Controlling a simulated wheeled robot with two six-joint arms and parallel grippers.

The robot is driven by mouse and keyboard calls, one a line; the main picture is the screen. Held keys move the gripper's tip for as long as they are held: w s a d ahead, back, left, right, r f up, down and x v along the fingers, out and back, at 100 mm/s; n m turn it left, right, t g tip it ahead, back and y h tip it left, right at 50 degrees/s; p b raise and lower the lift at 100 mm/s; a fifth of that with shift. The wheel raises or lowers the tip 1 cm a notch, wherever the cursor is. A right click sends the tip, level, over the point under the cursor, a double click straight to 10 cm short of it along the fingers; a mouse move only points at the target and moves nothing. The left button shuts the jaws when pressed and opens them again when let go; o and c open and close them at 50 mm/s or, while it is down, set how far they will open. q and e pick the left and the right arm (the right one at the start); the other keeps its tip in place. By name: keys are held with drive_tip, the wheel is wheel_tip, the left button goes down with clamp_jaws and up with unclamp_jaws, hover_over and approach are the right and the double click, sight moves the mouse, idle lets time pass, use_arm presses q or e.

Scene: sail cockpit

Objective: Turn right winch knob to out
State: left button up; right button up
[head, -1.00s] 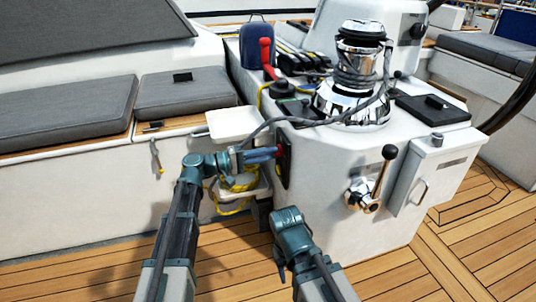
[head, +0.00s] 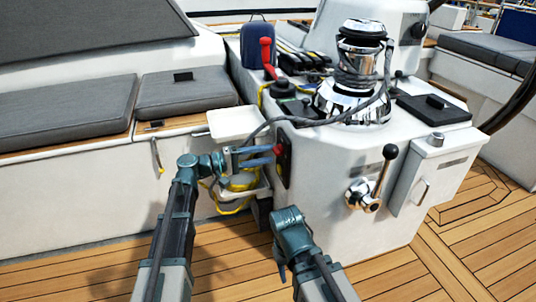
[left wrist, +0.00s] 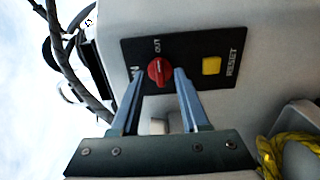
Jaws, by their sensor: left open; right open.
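The red winch knob (left wrist: 160,70) sits on a black panel (left wrist: 198,82) on the side of the white console. In the left wrist view, "OUT" is printed above it and a partly hidden label ends in "N" at its left. A pale mark shows on the knob; its exact direction is hard to tell. My left gripper (left wrist: 159,74) is open, with one finger on each side of the knob; contact is unclear. In the head view the left gripper (head: 273,154) reaches the panel from the left. My right gripper (head: 281,268) is open, low before the console, its fingers mostly hidden.
A yellow reset button (left wrist: 211,66) is beside the knob. A chrome winch (head: 356,75) with rope stands on the console. A lever (head: 383,175) projects from its front. Yellow rope (head: 236,183) hangs below a white shelf (head: 237,123). The wooden deck in front is clear.

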use_arm(q)
drive_tip(key=v, duration=1.2)
drive_tip(key=shift+a, duration=0.1)
drive_tip(key=s+d+f+m+g+y+p, duration=0.4)
drive_tip(key=s+d+f+g+y+p, duration=0.2)
drive_tip(key=s+d+f+y, duration=0.5)
drive_tip(key=s+a+m+y+p, duration=0.35)
drive_tip(key=s+y, duration=0.35)
drive_tip(key=s, duration=0.4)
wheel_tip(320, 180, up, 37)
drive_tip(key=p, duration=3.8)
drive_tip(key=shift+d, duration=0.2)
